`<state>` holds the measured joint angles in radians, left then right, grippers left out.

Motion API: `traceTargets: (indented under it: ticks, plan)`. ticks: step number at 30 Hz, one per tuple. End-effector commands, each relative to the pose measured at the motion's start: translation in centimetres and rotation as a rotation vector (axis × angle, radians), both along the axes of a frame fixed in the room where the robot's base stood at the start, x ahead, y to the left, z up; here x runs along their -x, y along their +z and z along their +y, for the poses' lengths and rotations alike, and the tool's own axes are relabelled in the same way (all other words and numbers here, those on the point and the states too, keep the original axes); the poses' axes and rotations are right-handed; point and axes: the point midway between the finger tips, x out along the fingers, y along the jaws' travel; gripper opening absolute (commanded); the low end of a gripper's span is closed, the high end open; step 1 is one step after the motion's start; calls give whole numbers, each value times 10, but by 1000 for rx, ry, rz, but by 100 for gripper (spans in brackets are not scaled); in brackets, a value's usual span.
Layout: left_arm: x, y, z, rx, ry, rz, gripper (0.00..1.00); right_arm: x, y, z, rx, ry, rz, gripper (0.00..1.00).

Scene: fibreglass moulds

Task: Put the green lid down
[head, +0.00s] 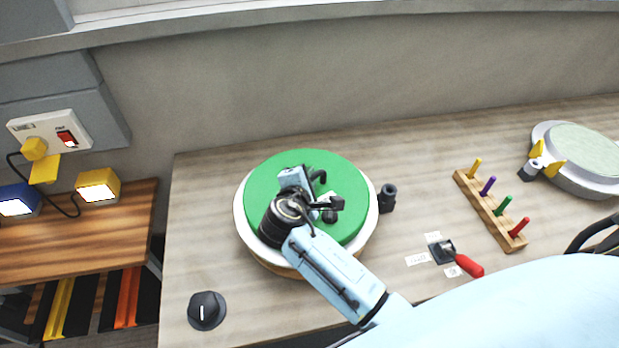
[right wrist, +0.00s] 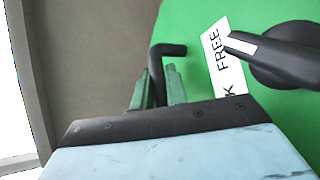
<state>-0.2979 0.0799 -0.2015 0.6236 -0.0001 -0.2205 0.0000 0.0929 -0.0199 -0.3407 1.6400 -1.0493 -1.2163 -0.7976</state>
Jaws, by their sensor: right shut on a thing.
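The green lid (head: 335,170) is a round disc over a white-rimmed round mould (head: 243,240); I cannot tell whether it rests on the rim or hangs just above it. In the right wrist view the lid (right wrist: 187,25) fills the upper right. My right gripper (head: 312,180) is over the lid's middle, shut on its black bent handle (right wrist: 168,50). Its greenish fingers (right wrist: 158,88) show on either side of the handle. A black lever (right wrist: 275,58) with a white stripe sits on the lid beside a white label reading "FREE". My arm hides part of the lid and mould. My left gripper is not in view.
A small black cylinder (head: 388,198) stands close right of the mould. A black dial (head: 207,311) is at front left, a red-handled switch (head: 468,265) at front right. A peg rack (head: 490,212) and another round mould (head: 547,132) are farther right. Bare wood lies left of the mould.

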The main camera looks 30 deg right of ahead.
Motion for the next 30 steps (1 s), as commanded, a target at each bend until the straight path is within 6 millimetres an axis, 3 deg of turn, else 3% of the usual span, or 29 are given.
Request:
traceTargets:
  ticks: [6,7,12,22,30]
  plan:
    - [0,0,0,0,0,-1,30,0,0,0,1,0,-2,0]
    - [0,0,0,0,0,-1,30,0,-1,0,0,0,0,17]
    - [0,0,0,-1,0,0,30,0,0,0,0,0,0,36]
    - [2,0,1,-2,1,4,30,2,2,2,-1,0,-1,36]
    - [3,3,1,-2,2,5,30,34,20,33,-3,1,0,36]
